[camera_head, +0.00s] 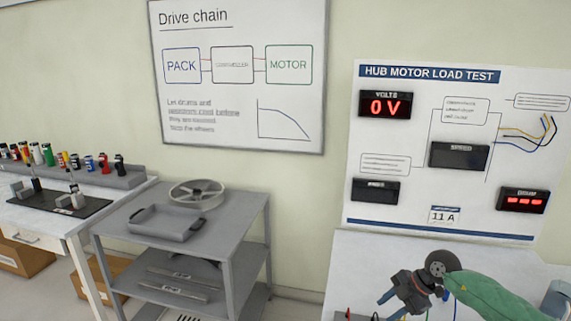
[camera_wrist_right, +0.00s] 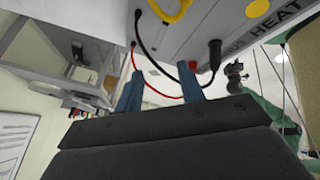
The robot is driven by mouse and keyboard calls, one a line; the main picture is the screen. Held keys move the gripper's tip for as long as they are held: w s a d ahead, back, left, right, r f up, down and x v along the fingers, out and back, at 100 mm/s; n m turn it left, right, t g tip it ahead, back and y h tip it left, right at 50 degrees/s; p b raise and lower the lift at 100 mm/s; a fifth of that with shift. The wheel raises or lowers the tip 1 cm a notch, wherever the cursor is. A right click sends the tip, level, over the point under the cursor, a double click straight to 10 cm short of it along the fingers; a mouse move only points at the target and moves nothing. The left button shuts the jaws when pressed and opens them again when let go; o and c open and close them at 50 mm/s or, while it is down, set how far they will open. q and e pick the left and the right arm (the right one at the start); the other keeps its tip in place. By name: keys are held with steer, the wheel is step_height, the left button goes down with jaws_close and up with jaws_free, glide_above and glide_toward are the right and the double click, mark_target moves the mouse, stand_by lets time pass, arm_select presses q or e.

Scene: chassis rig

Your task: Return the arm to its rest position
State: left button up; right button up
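My right gripper (camera_head: 385,308) is at the lower right of the head view, above the white bench under the test board. Its arm comes in from the right under a green cover (camera_head: 490,292). In the right wrist view its two blue fingers (camera_wrist_right: 159,92) stand apart with nothing held between them. A red cable (camera_wrist_right: 139,70) and a black cable (camera_wrist_right: 152,68) run across the view past the fingertips; whether they touch the fingers I cannot tell. My left gripper is not in view.
The white bench (camera_head: 350,255) stands below the hub motor test board (camera_head: 420,140). Left of it, a grey shelf cart (camera_head: 120,215) carries a tray (camera_head: 165,224) and a wheel rim (camera_head: 197,193). A further table at far left (camera_head: 30,220) holds several small bottles.

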steer(key=s+a+r+n+t+y, duration=0.1)
steer(key=s+a+r+t+y, duration=0.15)
steer(key=a+y, duration=0.8)
steer(key=s+a+r+m+t+h, duration=0.2)
steer(key=a+r+m+t, duration=0.55)
steer(key=t, duration=0.25)
steer(key=s+d+f+m+t+h, duration=0.1)
steer(key=s+d+f+m+h, duration=0.7)
steer(key=d+f+m+h, duration=0.55)
steer(key=s+a+f+g, duration=0.1)
steer(key=s+f+g, duration=0.3)
steer(key=s, duration=0.4)
steer(key=s+a+f+g+h, duration=0.1)
steer(key=s+f+g, duration=0.25)
steer(key=s, duration=0.45)
steer(key=s+a+f+g, duration=0.1)
steer(key=s+f+g, duration=0.25)
steer(key=s, duration=0.45)
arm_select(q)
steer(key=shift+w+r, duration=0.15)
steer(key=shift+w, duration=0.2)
arm_select(e)
steer(key=s+a+f+g, duration=0.1)
steer(key=a+f, duration=0.1)
steer(key=f, duration=1.3)
steer(key=s+a+f+g, duration=0.1)
steer(key=a+f, duration=0.2)
steer(key=f, duration=1.2)
steer(key=shift+s, duration=0.3)
